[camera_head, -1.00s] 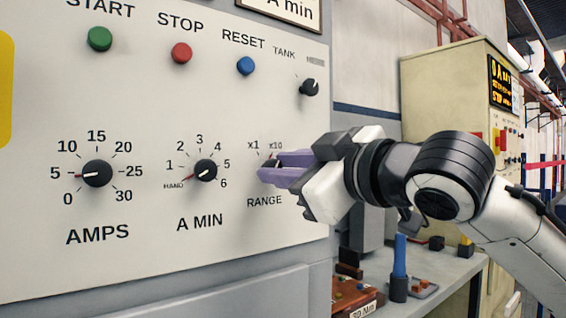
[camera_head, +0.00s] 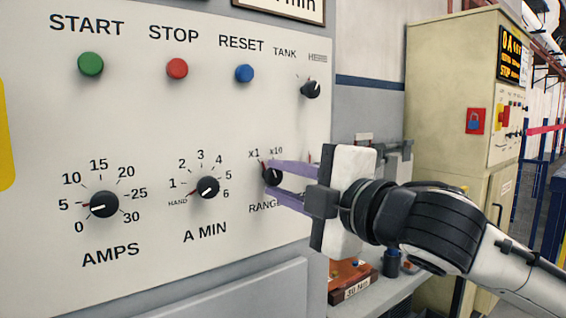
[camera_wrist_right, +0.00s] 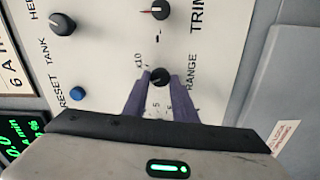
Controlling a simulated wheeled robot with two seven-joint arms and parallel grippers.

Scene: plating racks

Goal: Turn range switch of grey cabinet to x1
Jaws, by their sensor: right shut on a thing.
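The grey cabinet (camera_head: 40,130) has a pale control panel with the RANGE switch (camera_head: 270,175), a small black knob, at its lower right. A red mark at the knob's upper left points towards the x1 label (camera_head: 253,154); the x10 label (camera_head: 276,151) is to the right. My right gripper (camera_head: 277,177) is shut on this knob, one purple finger above and one below it. In the right wrist view the knob (camera_wrist_right: 160,76) sits between the two fingertips. The fingers hide part of the RANGE lettering. My left gripper is not in view.
The A MIN knob (camera_head: 207,187) and AMPS knob (camera_head: 98,204) are to the left. The TANK knob (camera_head: 311,89) and the blue RESET button (camera_head: 244,73) are above. A shelf with a brown box (camera_head: 352,278) is below; a beige cabinet (camera_head: 440,90) stands at right.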

